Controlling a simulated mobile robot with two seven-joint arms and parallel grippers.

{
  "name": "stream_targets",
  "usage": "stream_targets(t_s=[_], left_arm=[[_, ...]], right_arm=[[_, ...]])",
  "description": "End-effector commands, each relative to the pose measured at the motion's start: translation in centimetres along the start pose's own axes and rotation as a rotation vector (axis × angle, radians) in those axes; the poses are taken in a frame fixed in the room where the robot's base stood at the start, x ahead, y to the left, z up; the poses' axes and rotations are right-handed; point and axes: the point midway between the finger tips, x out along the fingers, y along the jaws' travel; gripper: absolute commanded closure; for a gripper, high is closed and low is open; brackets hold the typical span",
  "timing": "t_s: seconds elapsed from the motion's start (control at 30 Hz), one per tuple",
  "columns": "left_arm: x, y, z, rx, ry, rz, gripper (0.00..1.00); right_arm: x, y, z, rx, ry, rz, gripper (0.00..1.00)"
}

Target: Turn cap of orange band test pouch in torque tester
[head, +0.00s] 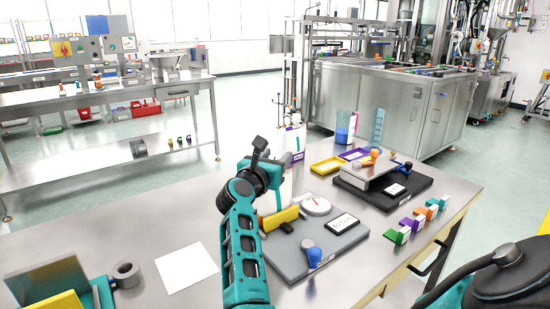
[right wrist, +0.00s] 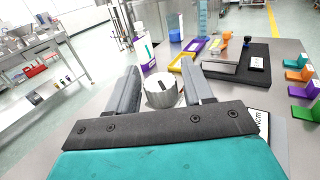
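The torque tester has a grey base (head: 330,240) with a yellow block (head: 281,218), a round dial (head: 316,206), a small display (head: 341,224) and a blue-capped knob (head: 312,254). A white body (head: 284,188) with a bit of orange low on it, likely the pouch, stands behind the yellow block. It is partly hidden by my right gripper (head: 262,155), and its cap is hidden. In the right wrist view, the fingers of my right gripper (right wrist: 162,88) are spread apart. The metal-sided dial (right wrist: 160,90) shows beyond the gap. My left gripper is not in view.
A black base (head: 385,188) with a grey plate stands behind right, near yellow (head: 327,165) and purple (head: 354,154) trays. Several coloured clips (head: 410,222) line the right edge. A white sheet (head: 187,268) and grey ring (head: 126,274) lie at the left.

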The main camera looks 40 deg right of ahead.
Motion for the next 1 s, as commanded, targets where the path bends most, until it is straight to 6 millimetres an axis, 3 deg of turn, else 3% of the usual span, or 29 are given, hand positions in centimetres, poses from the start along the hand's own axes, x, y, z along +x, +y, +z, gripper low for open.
stream_targets(t_s=[0.07, 0.43, 0.67, 0.9, 0.93, 1.0], left_arm=[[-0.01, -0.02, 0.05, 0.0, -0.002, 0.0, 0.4], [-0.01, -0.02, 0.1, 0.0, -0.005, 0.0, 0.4], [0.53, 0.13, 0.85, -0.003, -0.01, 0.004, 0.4], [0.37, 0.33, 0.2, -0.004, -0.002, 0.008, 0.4], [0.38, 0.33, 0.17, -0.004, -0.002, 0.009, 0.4], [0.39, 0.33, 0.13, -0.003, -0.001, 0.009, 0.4]], right_arm=[[0.0, 0.0, 0.0, 0.0, 0.0, 0.0, 0.57], [0.0, 0.0, 0.02, 0.0, 0.0, 0.0, 0.92], [0.01, 0.03, -0.2, 0.0, -0.001, -0.019, 0.92], [0.02, 0.0, 0.04, -0.001, -0.001, -0.021, 0.92], [0.02, 0.0, 0.04, -0.001, -0.001, -0.021, 0.6], [0.01, 0.0, 0.04, -0.001, -0.001, -0.021, 0.53]])
